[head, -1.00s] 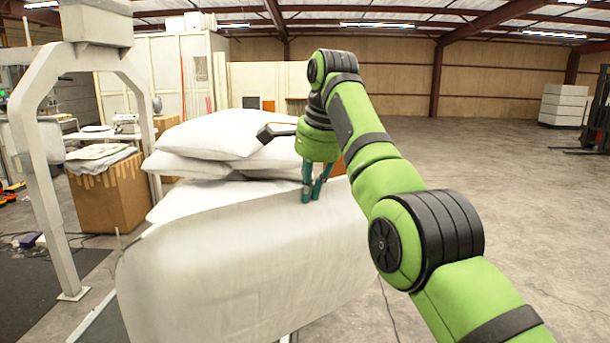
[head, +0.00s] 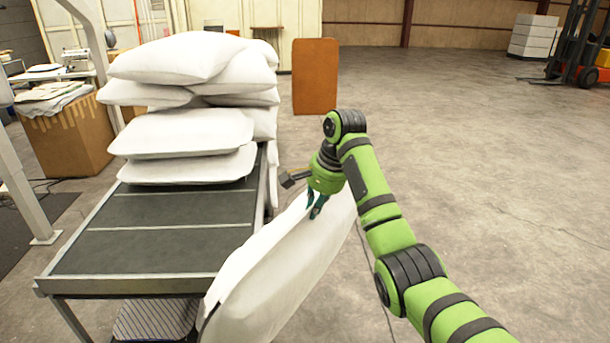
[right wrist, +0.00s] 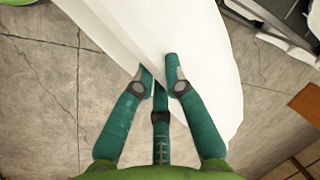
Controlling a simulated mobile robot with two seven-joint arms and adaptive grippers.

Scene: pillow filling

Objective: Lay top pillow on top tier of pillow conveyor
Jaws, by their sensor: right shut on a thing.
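A white pillow (head: 275,275) hangs on edge from my right gripper (head: 315,208), to the right of the conveyor. The right gripper is shut on the pillow's upper edge. In the right wrist view the green fingers of the gripper (right wrist: 162,82) pinch the white pillow (right wrist: 190,35). The pillow conveyor's top tier (head: 150,245) has a dark belt with light cross strips and a metal frame. Its near half is bare. White pillows (head: 180,147) are stacked at its far end. My left gripper is not in view.
A lower tier with a striped pillow (head: 155,320) shows under the conveyor's near end. A cardboard box (head: 65,145) and a white post (head: 22,200) stand to the left. A brown panel (head: 315,77) stands behind.

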